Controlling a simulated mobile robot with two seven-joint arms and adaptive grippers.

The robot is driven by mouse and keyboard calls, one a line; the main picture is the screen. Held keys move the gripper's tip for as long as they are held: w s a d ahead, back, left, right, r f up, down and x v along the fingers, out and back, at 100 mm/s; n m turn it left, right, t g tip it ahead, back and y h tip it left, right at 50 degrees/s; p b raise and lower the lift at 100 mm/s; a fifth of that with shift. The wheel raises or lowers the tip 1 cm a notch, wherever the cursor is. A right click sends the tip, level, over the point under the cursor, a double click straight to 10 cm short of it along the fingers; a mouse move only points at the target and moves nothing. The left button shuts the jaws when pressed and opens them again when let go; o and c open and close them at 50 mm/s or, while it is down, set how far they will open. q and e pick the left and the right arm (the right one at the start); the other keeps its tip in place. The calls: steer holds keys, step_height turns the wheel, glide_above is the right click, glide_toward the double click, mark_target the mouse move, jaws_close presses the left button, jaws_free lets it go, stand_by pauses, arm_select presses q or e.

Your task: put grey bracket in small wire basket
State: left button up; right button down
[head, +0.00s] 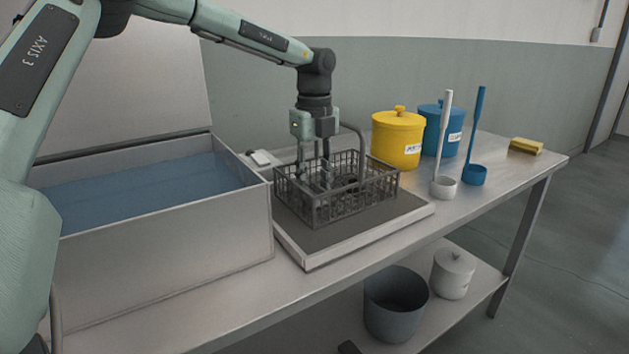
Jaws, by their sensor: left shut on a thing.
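The small wire basket (322,208) is a dark grey mesh box with a tall looped handle, standing on a grey-topped pad at mid table. My left gripper (319,180) points straight down, with its fingers inside the basket below the rim. It is shut on a grey piece, which I take to be the grey bracket. The mesh wall and the fingers partly hide this piece, so I cannot tell whether it touches the basket floor. Small dark shapes inside the basket are not clear. My right gripper is not in view.
An open tank (165,250) of blue liquid stands left of the basket. The table front is clear.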

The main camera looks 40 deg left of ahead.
arm_select(q)
steer(key=o, duration=0.9)
steer(key=shift+r, duration=0.1)
step_height(320, 180, up, 12)
stand_by(0.4)
